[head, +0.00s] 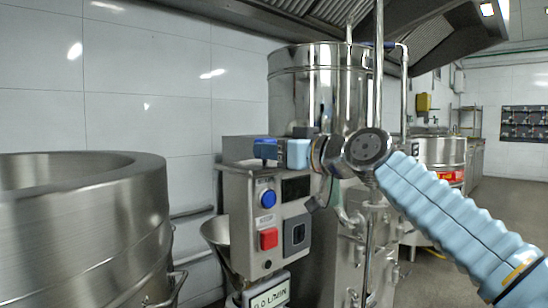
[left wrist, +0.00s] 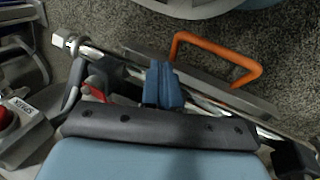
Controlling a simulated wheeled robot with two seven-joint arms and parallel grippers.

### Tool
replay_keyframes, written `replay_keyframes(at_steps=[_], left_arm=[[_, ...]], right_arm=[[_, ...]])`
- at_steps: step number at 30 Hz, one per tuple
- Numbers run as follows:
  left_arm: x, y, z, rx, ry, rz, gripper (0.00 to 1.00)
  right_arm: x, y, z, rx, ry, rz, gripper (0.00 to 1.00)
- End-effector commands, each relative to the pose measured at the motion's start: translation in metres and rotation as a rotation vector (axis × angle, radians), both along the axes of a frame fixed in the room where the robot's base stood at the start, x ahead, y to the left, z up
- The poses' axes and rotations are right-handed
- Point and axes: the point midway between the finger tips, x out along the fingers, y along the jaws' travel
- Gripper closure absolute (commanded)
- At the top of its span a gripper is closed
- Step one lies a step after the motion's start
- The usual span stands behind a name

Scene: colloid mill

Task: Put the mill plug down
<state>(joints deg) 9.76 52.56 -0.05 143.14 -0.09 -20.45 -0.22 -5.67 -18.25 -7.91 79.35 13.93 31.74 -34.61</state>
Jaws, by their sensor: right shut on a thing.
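My right gripper (head: 264,149) reaches in from the right, its blue fingers in front of the top of the mill's control box (head: 263,220). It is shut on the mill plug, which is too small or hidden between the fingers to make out. The control box has a blue button, a red button and a grey socket (head: 297,235) on its front. My left gripper (left wrist: 163,85) shows only in the left wrist view, with its blue fingers close together and nothing visible between them.
A large steel vessel (head: 90,225) stands at the left. The mill's steel hopper (head: 345,85) rises behind my right wrist. A steel funnel (head: 218,235) is beside the control box. An orange handle (left wrist: 215,55) and metal bars lie beyond my left fingers, over grey floor.

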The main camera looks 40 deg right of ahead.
Motion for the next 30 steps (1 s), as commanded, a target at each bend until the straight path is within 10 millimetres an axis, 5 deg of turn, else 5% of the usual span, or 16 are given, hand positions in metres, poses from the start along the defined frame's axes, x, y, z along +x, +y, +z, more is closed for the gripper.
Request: replay_keyframes(at_steps=[23,24,30], left_arm=[[0.000,-0.002,-0.013,-0.004,0.003,-0.002,1.00],[0.000,-0.002,-0.013,-0.004,0.003,-0.002,1.00],[-0.001,-0.002,-0.013,-0.004,0.003,-0.002,1.00]], right_arm=[[0.000,0.000,-0.013,0.001,0.000,0.000,1.00],[0.000,0.000,-0.014,0.001,0.001,0.000,0.59],[0.000,0.000,-0.014,0.001,0.002,0.000,0.35]])
